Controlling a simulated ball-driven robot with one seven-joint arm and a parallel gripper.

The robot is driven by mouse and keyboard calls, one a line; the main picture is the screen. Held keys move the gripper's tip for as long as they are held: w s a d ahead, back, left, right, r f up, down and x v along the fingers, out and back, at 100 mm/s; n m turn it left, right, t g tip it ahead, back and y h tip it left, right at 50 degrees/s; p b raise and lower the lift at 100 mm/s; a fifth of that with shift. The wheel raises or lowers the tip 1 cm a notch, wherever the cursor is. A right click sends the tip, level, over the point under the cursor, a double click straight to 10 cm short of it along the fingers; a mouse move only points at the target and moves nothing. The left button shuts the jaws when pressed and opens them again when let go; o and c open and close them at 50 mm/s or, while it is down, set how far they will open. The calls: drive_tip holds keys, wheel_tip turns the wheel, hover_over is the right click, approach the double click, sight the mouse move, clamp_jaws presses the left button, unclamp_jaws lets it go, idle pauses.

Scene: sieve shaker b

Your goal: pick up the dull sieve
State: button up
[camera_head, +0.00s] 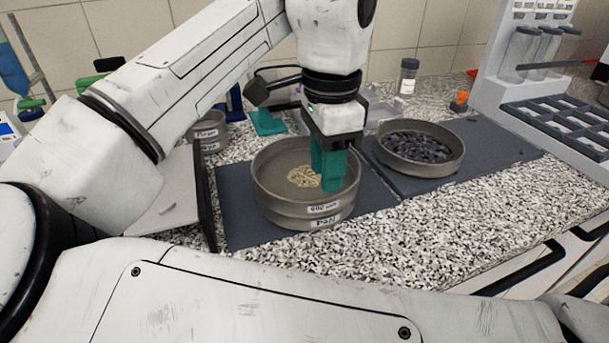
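A grey metal sieve (288,206) with a labelled front stands on a dark mat on the left, with a small heap of pale grains (305,176) inside. It looks like two stacked rings, each with a white label. A second grey round sieve (436,166) on the right mat holds dark, coarse pieces. I cannot tell for sure which one is the dull sieve. My gripper (329,172), with teal fingers, points down over the right part of the left sieve. The fingertips overlap its opening and inner wall in the picture; contact is unclear. Finger spacing is hard to judge.
Smaller labelled round tins (208,132) stand behind left. A dark-lidded jar (408,76) stands at the back. A grey rack with glass tubes (520,50) and a dark compartment tray (565,122) are at right. The speckled counter is clear in front.

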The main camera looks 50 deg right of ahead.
drive_tip(key=shift+w+d+f+b, duration=0.15)
drive_tip(key=shift+f+b, duration=0.1)
drive_tip(key=shift+f, duration=1.35)
drive_tip(key=shift+w+d+f+b, duration=0.1)
drive_tip(key=shift+d+f+b, duration=0.1)
drive_tip(key=shift+f, duration=1.35)
clamp_jaws()
